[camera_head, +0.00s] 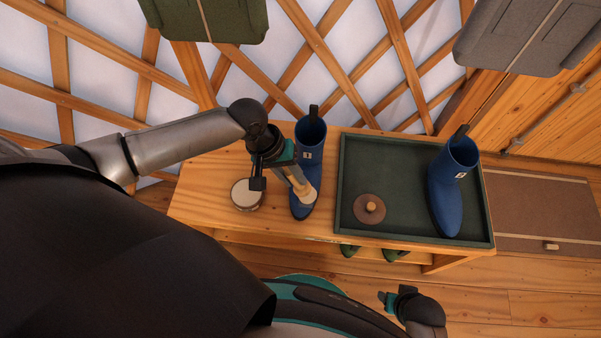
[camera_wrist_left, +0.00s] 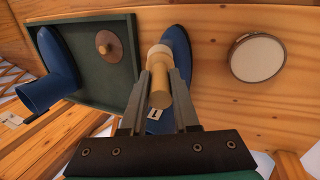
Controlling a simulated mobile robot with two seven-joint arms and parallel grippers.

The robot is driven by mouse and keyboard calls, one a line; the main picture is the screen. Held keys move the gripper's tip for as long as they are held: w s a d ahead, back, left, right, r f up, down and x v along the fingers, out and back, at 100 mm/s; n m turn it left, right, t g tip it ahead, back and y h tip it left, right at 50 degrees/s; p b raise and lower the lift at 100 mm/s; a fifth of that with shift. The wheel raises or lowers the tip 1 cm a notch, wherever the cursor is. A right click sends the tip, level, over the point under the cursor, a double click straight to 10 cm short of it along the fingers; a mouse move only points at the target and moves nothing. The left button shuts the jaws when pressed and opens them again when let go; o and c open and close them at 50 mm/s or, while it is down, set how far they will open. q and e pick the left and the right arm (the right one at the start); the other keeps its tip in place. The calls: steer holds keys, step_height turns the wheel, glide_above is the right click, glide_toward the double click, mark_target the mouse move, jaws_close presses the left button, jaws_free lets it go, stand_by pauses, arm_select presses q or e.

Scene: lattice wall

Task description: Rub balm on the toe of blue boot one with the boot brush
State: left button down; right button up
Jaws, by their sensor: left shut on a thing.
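Blue boot one (camera_head: 310,150), labelled 1, stands upright on the wooden bench, left of the tray, its toe towards me. My left gripper (camera_head: 294,178) is shut on the boot brush (camera_head: 306,195), a light wooden handle with a pale head. In the left wrist view the brush (camera_wrist_left: 160,90) points at the boot's toe (camera_wrist_left: 178,42), its head over or against it; I cannot tell whether they touch. The open round balm tin (camera_head: 246,196), pale inside, sits on the bench left of the boot. My right gripper (camera_head: 394,300) is low in front of the bench; its jaws are unclear.
A dark green tray (camera_head: 400,160) covers the bench's right part. It holds a second blue boot (camera_head: 455,185) and a brown round lid with a knob (camera_head: 369,209). Green (camera_head: 205,18) and grey (camera_head: 525,35) cases hang above. Bare bench lies around the tin.

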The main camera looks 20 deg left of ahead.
arm_select(q)
steer(key=a+p, duration=0.1)
steer(key=p, duration=0.3)
steer(key=shift+s+a+f+p, duration=0.1)
steer(key=shift+s+a+p, duration=0.1)
steer(key=shift+p, duration=0.2)
steer(key=shift+w+d+p, duration=0.2)
steer(key=shift+d+p, duration=0.2)
steer(key=shift+d, duration=0.45)
steer(key=shift+w+d+p, duration=0.2)
steer(key=shift+d+p, duration=0.2)
steer(key=shift+d, duration=0.45)
steer(key=shift+p, duration=0.35)
steer(key=shift+s+a+p, duration=0.2)
steer(key=shift+a+p, duration=0.05)
steer(key=shift+a, duration=0.55)
steer(key=shift+s+a+p, duration=0.2)
steer(key=shift+a+p, duration=0.05)
steer(key=shift+a, duration=0.5)
steer(key=a, duration=0.2)
steer(key=s+a, duration=0.1)
steer(key=shift+a+p, duration=0.4)
